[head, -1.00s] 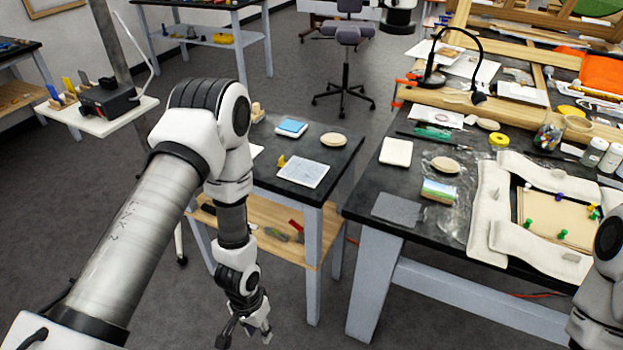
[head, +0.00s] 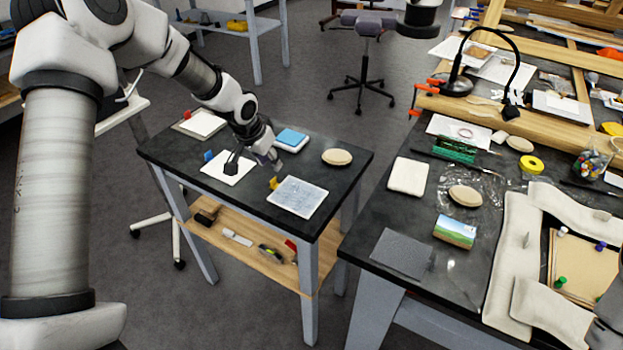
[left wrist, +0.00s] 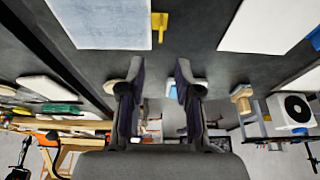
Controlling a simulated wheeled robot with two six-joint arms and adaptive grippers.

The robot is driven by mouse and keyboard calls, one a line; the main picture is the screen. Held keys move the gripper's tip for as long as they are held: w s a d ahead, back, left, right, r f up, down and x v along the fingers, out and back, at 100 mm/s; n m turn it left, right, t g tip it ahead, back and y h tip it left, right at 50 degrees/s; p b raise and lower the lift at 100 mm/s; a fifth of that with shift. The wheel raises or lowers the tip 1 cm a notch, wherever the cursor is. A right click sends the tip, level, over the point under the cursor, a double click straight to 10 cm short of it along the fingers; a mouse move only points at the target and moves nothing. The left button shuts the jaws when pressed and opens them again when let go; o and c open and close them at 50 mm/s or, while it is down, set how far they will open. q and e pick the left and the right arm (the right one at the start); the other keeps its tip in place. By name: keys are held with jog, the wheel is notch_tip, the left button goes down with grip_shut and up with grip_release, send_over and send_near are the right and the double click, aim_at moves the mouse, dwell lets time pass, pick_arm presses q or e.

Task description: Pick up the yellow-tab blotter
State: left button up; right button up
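The yellow-tab blotter is a pale, faintly patterned sheet (head: 298,198) lying flat on the small dark table, with its yellow tab (head: 273,183) at its left edge. In the left wrist view the sheet (left wrist: 105,20) is at upper left, and the yellow tab (left wrist: 159,22) stands just ahead of the fingers. My left gripper (head: 252,163) is over the small table, behind and left of the yellow tab. It also shows in the left wrist view (left wrist: 157,78), with its fingers apart and nothing between them. My right gripper is outside the frames.
A white sheet (head: 222,172) with a blue tab (head: 208,155) lies left of the yellow tab. A blue-topped block (head: 291,138) and a beige oval (head: 337,157) sit behind. The small table's front left (head: 190,175) is clear. A cluttered workbench (head: 365,250) stands to the right.

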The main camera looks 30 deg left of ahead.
aim_at(273, 180)
pick_arm(q)
jog(key=shift+w+f, duration=0.2)
jog(key=shift+f, duration=0.05)
jog(key=shift+s+a+f+p, duration=0.1)
jog(key=shift+s+f+p, duration=0.5)
jog(key=shift+s+f, duration=0.45)
jog(key=x, duration=0.4)
jog(key=shift+w, duration=0.2)
jog(key=shift+w+f, duration=0.25)
jog(key=shift+s+r, duration=0.25)
jog(key=shift+s, duration=0.1)
jog(key=c, duration=0.5)
grip_shut()
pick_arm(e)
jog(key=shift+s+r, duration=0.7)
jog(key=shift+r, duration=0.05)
